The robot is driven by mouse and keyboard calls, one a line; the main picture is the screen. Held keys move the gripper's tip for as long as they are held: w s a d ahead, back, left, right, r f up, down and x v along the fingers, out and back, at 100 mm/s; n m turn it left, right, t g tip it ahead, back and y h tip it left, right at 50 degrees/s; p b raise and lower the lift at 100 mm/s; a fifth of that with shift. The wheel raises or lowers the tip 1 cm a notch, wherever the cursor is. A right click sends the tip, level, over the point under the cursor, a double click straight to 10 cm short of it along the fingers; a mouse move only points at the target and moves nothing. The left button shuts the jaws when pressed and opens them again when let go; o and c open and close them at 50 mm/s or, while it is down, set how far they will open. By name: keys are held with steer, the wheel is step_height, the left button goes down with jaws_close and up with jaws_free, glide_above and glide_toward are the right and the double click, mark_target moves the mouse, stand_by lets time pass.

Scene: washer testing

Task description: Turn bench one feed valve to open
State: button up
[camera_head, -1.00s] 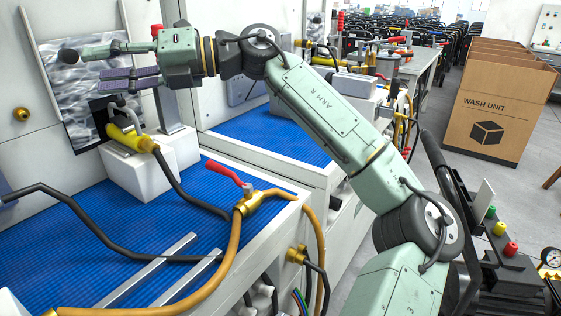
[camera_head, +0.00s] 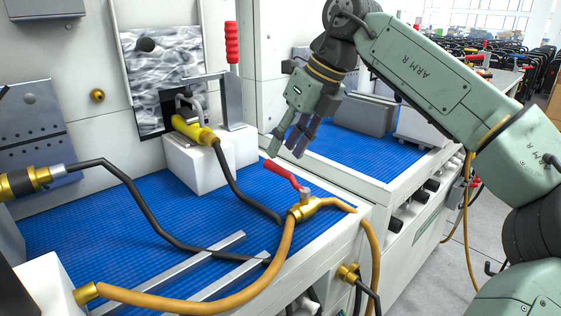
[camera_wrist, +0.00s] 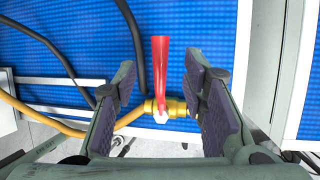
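The feed valve has a brass body (camera_head: 303,210) and a red lever (camera_head: 283,174), at the front right corner of the near bench's blue mat (camera_head: 105,230). In the wrist view, the red lever (camera_wrist: 162,70) points up the picture, crosswise to the brass body (camera_wrist: 172,108). My gripper (camera_head: 286,147) hangs just above and behind the lever in the head view, pointing down. In the wrist view my gripper (camera_wrist: 160,80) is open, its two fingers on either side of the lever with gaps. No contact with the lever shows.
A tan hose (camera_head: 215,302) runs from the valve along the bench front. A black hose (camera_head: 135,195) crosses the mat. A yellow nozzle (camera_head: 192,130) sits on a white block (camera_head: 195,165) behind. Two metal strips (camera_head: 215,257) lie on the mat.

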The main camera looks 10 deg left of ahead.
mark_target(276, 163)
steer(key=shift+x, duration=2.2)
steer(key=shift+c, duration=0.3)
jaws_close()
